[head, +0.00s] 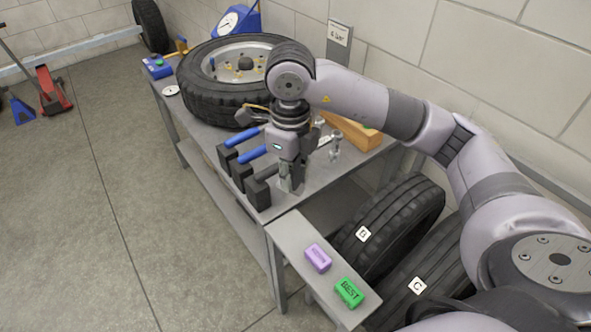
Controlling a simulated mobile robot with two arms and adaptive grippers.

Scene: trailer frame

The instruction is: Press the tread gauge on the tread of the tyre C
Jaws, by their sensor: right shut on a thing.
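Tyre C (436,266) stands upright at the lower right, marked by a white tag with a C. My arm covers its right part. My right gripper (291,188) points down over the front end of the grey bench, well to the left of tyre C and apart from it. It is shut on a small grey thing, mostly hidden between its fingers. I cannot tell from its shape whether this is the tread gauge. My left gripper is not in view.
Another tagged tyre (392,222) stands behind tyre C. A purple block (317,258) and a green "BEST" block (349,292) lie on a low shelf beside them. Black blocks (241,176) with blue handles stand near my gripper. A wheel (205,93) lies on the bench (200,134).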

